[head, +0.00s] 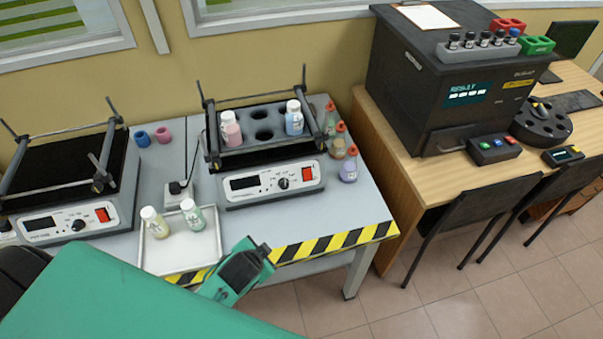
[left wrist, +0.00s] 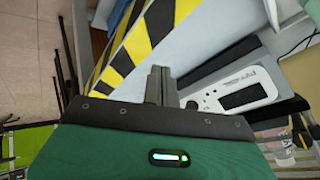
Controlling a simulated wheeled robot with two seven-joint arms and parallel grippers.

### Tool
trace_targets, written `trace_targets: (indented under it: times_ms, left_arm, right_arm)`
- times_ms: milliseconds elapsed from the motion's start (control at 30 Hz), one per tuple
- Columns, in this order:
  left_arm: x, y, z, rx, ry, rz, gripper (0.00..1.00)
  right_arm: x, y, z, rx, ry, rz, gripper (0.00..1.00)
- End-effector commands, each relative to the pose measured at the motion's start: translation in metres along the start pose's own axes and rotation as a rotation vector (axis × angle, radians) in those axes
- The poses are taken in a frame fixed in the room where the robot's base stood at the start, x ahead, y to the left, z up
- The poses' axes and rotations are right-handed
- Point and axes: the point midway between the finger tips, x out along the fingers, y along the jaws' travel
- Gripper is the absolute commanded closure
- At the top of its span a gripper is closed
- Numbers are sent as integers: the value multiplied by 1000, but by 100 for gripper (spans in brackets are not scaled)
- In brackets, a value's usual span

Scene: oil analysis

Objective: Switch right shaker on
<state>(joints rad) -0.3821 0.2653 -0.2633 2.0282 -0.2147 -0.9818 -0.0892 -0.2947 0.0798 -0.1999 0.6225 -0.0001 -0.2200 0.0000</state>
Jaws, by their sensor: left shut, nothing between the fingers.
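The right shaker (head: 270,188) stands on the grey table with a white front panel, a dark display, a knob and a red switch (head: 307,174) at the panel's right end. My left gripper (head: 264,250) is shut and empty, in front of and below the right shaker near the striped table edge, apart from the switch. In the left wrist view its closed fingers (left wrist: 160,85) point over the table edge. A shaker front panel (left wrist: 247,91) shows upside down beside them there, with display and knob; no red switch is visible in that view. My right gripper is not in view.
The left shaker (head: 70,222) stands at the left. A white tray (head: 180,254) with two bottles lies between the shakers, near the front edge. Small flasks (head: 348,170) stand right of the right shaker. A dark analyser (head: 425,80) and chairs (head: 450,205) are farther right.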

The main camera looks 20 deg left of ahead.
Motion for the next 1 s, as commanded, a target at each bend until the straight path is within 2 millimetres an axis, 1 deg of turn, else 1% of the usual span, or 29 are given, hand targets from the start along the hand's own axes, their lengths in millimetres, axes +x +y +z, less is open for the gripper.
trace_targets:
  times_ms: [33,67,200,300,400,500,600,1000]
  left_arm:
    - [5,-11,-15,74,60,-41,100]
    - [7,-16,-25,117,98,-65,100]
    - [10,-39,-73,352,286,-183,100]
    - [8,-48,-104,521,412,-257,100]
    - [4,-52,-125,658,506,-311,100]
    - [1,-52,-138,748,567,-343,100]
    - [-1,-51,-144,797,598,-359,100]
    - [-1,-51,-146,808,607,-363,100]
  right_arm:
    - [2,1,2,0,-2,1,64]
    - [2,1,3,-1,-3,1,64]
    - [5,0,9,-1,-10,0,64]
    - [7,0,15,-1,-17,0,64]
    - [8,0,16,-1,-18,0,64]
    - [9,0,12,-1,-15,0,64]
    - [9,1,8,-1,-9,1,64]
    - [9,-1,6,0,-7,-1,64]
